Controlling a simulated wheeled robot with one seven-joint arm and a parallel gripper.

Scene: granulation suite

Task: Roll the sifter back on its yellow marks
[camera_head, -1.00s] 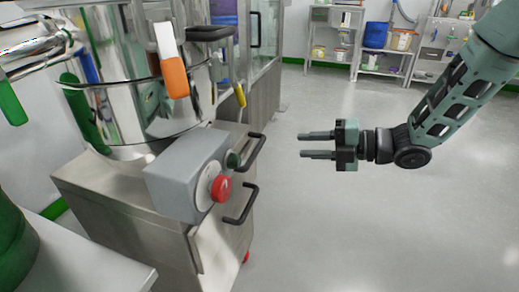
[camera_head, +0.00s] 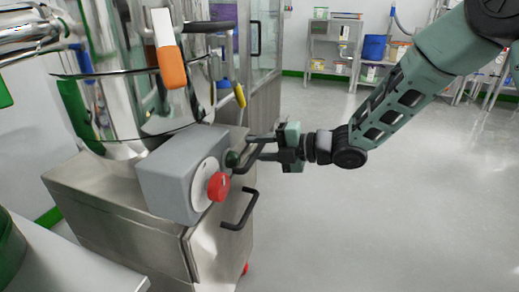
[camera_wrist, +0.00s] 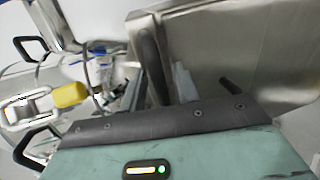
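The sifter is a steel cabinet (camera_head: 120,220) carrying a shiny steel drum (camera_head: 125,95). A grey control box with a red knob (camera_head: 218,186) is on its near side. Two black bar handles are on its right face, an upper one (camera_head: 243,160) and a lower one (camera_head: 241,213). My gripper (camera_head: 258,147) is at the upper handle with its fingers apart. In the wrist view the dark handle bar (camera_wrist: 151,58) shows between the two fingers (camera_wrist: 160,88); I cannot tell whether either touches it. No yellow floor marks are visible.
A grey bench (camera_head: 60,262) with a green drum is at the lower left. A glass-fronted steel cabinet (camera_head: 262,85) stands behind the sifter. Shelves with a blue bin (camera_head: 374,47) line the back wall. The grey floor (camera_head: 380,220) to the right is clear.

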